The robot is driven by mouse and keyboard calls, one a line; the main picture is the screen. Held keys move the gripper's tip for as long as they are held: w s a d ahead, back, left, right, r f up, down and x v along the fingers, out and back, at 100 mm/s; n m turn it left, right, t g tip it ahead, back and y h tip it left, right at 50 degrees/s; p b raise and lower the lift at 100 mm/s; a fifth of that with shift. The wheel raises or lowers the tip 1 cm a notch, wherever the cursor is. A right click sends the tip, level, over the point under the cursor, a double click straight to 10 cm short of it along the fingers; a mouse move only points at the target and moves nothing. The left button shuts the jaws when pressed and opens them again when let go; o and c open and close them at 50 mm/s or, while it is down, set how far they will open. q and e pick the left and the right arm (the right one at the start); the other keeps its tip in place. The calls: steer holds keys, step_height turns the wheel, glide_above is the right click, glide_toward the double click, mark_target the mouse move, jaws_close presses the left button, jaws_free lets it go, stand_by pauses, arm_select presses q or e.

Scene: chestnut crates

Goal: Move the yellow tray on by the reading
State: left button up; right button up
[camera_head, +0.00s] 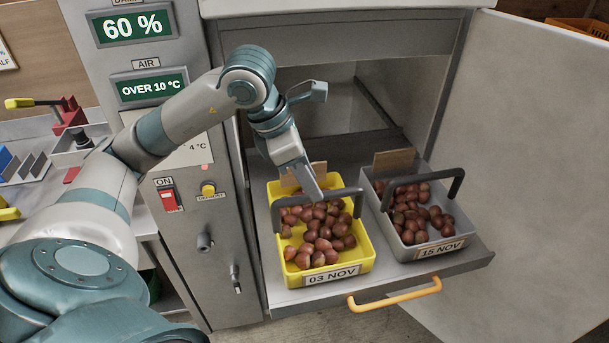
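The yellow tray (368,252), full of chestnuts, sits on the pulled-out shelf at the left, labelled "03 NOV". Its dark handle (346,192) stands up across it. My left gripper (314,194) points down at the middle of this handle; its fingers are seen edge-on, so I cannot tell whether they are closed around the bar. A display (135,25) reads "60 %", its heading partly cut off. The "AIR" display (150,88) reads "OVER 10 °C". My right gripper is out of view.
A grey tray (430,250) of chestnuts, labelled "15 NOV", stands right of the yellow one on the shelf (465,262). An open door (530,150) bounds the right. A red switch (169,200) and yellow knob (208,189) are on the left panel. My arm partly hides a card there.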

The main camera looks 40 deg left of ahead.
arm_select(q)
steer(key=shift+v, duration=1.15)
stand_by(0.8)
